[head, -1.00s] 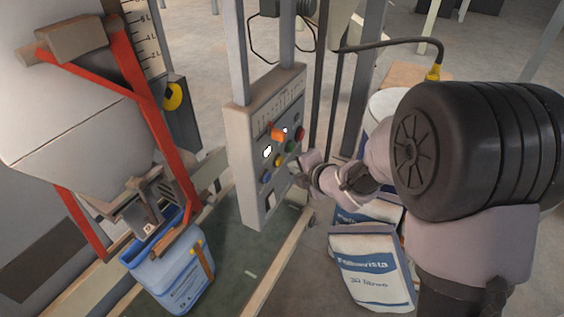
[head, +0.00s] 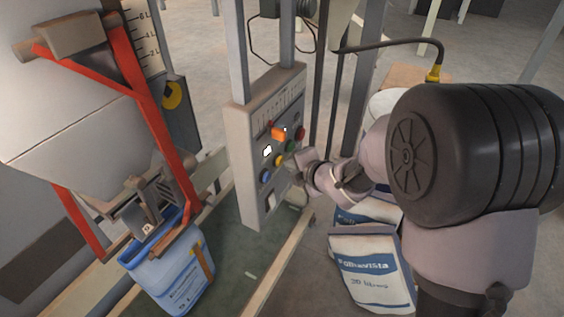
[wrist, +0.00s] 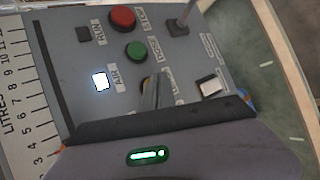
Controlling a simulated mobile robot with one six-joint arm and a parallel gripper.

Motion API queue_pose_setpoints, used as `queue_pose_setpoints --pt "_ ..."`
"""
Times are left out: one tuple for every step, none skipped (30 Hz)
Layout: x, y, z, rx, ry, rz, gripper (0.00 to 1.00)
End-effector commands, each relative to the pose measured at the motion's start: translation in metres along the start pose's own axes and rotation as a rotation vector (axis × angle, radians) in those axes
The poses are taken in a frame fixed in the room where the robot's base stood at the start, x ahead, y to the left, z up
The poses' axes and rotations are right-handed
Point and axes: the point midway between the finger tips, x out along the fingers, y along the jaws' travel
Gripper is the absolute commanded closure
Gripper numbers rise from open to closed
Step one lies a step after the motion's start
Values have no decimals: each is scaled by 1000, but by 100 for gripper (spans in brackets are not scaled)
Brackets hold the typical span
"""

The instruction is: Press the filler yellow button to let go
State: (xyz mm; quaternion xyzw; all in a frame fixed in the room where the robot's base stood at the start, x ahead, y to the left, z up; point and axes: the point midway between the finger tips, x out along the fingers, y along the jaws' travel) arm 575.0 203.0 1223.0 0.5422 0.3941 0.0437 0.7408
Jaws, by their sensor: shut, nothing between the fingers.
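The yellow button (head: 278,160) sits on the grey control panel (head: 244,165) in the head view. In the wrist view only a sliver of the yellow button (wrist: 144,84) shows behind my finger. My gripper (head: 294,167) is shut and empty, with its tip at the panel face just right of the yellow button; it also shows in the wrist view (wrist: 151,84). I cannot tell whether the tip touches the button. The blue sack (head: 170,275) hangs tilted under the filler spout (head: 145,205), with clamp parts around its mouth.
A red button (wrist: 123,18), a green button (wrist: 136,50), a lit white square (wrist: 100,81) and a pale rocker switch (wrist: 211,87) lie close around my fingertip. A blue button (head: 265,176) is below left. White filled sacks (head: 370,270) stand right of the panel.

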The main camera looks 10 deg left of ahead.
Motion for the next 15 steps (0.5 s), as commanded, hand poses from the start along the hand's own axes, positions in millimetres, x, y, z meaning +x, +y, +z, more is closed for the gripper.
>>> queue_pose_setpoints --pt "1 0 0 0 0 0 100" --pt "1 0 -1 0 0 0 100" --pt "1 1 -1 0 0 0 100" --pt "2 1 -1 0 0 1 100" --pt "2 1 -1 0 0 1 100" --pt "2 1 -2 -1 1 1 100" --pt "2 1 -2 -1 1 1 100" --pt "3 2 -2 0 1 0 100" --pt "3 2 -2 0 1 0 100" --pt "3 2 -2 0 1 0 100" --pt "3 2 -3 0 1 0 100" --pt "4 2 -3 0 1 0 100" --pt "4 2 -3 0 1 0 100" --pt "4 3 -3 0 1 0 100" --pt "5 3 -4 0 1 0 100"
